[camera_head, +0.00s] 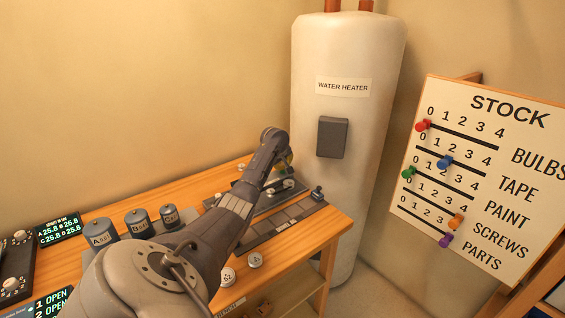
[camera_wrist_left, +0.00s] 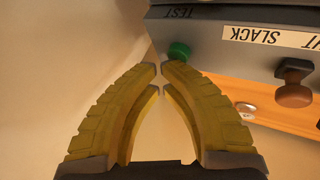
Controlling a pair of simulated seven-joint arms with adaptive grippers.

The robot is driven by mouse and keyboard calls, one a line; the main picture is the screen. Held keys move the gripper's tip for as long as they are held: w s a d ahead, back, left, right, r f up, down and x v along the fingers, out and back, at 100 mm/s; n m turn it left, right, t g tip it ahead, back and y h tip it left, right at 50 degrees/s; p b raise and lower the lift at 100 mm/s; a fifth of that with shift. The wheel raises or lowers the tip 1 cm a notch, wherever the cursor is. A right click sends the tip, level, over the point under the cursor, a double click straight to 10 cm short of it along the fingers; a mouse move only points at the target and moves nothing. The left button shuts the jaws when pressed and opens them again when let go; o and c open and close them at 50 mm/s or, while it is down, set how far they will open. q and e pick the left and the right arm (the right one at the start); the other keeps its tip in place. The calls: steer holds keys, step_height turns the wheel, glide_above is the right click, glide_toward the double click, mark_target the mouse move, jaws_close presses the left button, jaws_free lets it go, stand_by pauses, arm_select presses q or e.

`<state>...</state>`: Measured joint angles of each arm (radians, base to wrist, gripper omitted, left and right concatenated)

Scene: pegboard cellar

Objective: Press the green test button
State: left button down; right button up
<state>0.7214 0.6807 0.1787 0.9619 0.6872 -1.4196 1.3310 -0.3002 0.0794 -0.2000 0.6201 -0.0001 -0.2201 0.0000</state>
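The green test button (camera_wrist_left: 179,50) shows in the left wrist view, on the front face of a grey box (camera_wrist_left: 215,50) with "TEST" printed beside it upside down. My left gripper (camera_wrist_left: 159,69) has its two yellow-green fingers brought together at the tips, with nothing between them. The fingertips are just beside the button in that picture; I cannot tell whether they touch it. In the head view my left gripper (camera_head: 287,160) is at the back right of the wooden bench, partly hidden by my arm. My right gripper is not in view.
A brown knob (camera_wrist_left: 294,95) sits on the box near a "SLACK" label. Labelled grey canisters (camera_head: 138,222) and a green-digit display (camera_head: 60,230) stand on the bench (camera_head: 325,228). A water heater (camera_head: 345,190) stands behind, and a stock board (camera_head: 480,180) at right.

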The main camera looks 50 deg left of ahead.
arm_select(q)
steer(key=shift+r, duration=0.6)
steer(key=shift+r, duration=2.5)
